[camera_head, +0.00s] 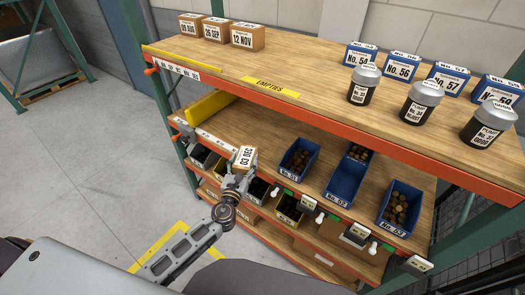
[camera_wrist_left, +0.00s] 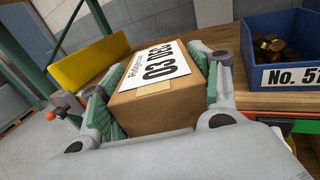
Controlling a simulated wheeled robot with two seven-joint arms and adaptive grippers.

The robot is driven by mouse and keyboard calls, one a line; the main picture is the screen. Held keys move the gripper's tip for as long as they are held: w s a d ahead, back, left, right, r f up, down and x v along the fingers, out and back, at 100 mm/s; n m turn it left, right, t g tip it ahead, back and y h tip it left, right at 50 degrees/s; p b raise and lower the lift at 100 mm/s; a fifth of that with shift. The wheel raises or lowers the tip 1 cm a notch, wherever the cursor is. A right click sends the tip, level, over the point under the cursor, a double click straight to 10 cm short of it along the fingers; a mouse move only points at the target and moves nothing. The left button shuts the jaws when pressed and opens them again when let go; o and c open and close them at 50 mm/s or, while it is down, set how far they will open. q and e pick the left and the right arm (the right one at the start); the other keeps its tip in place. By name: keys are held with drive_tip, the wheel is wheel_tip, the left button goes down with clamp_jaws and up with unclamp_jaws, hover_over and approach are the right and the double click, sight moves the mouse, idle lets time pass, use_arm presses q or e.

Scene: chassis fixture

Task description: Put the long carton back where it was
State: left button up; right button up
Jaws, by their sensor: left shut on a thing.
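A brown carton with a white label reading "03 DEC" (camera_head: 245,157) is between the fingers of my left gripper (camera_head: 238,170). It is at the front edge of the middle shelf (camera_head: 268,139), left of the blue bin No. 51. In the left wrist view the carton (camera_wrist_left: 157,108) is gripped on both sides by the green-padded fingers of the left gripper (camera_wrist_left: 165,92), label up. Whether its underside touches the shelf is hidden. Three cartons, 09 AUG (camera_head: 190,25), 26 SEP (camera_head: 215,31) and 12 NOV (camera_head: 246,38), stand in a row on the top shelf. My right gripper is not in view.
A yellow block (camera_head: 210,106) lies on the middle shelf, left of the carton. Blue bins No. 51 (camera_head: 298,160) and No. 53 (camera_head: 399,207) stand to the right. Grey-lidded canisters (camera_head: 364,84) stand on the top shelf, beyond a yellow "EMPTIES" strip (camera_head: 271,87).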

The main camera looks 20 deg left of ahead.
use_arm(q)
drive_tip(key=w+d+r, duration=0.1)
drive_tip(key=w+r, duration=0.3)
drive_tip(key=w, duration=0.3)
drive_tip(key=w+d+r, duration=0.1)
drive_tip(key=w+r, duration=0.3)
drive_tip(key=w, duration=0.4)
drive_tip(key=shift+w+d+r, duration=0.15)
drive_tip(key=shift+d+r, duration=0.05)
drive_tip(key=shift+d, duration=0.2)
wheel_tip(320, 180, down, 6)
drive_tip(key=b, duration=0.2)
drive_tip(key=shift+f+b, duration=0.15)
drive_tip(key=shift+b, duration=0.2)
drive_tip(key=shift+f, duration=0.1)
drive_tip(key=shift+f+b, duration=1.1)
drive_tip(key=shift+f, duration=0.7)
drive_tip(key=shift+f, duration=0.15)
drive_tip(key=o, duration=1.4)
